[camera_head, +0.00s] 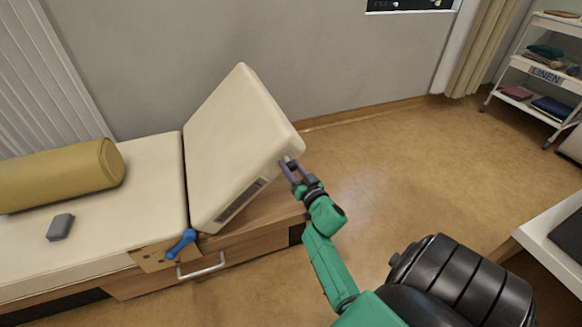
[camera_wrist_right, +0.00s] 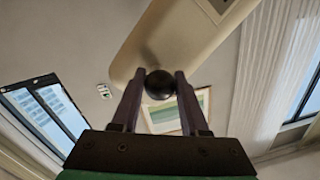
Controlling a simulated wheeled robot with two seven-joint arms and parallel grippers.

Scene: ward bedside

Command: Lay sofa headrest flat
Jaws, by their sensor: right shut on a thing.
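The sofa headrest (camera_head: 240,145) is a cream padded section raised at a steep tilt, hinged beside the flat cream seat (camera_head: 150,190). Its underside edge also shows in the right wrist view (camera_wrist_right: 175,45). My right gripper (camera_head: 290,170) is at the headrest's lower right corner, shut on a small dark round knob (camera_wrist_right: 160,83) there. The wrist view shows the knob between both fingertips. A blue lever (camera_head: 181,243) sits on the sofa's front side near the hinge. My left gripper is not in view.
A yellow bolster (camera_head: 62,175) and a small grey box (camera_head: 60,227) lie on the seat. A drawer handle (camera_head: 202,266) is below the lever. A linen cart (camera_head: 540,70) stands far right and a pale table edge (camera_head: 545,225) at right. The floor (camera_head: 390,160) between is clear.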

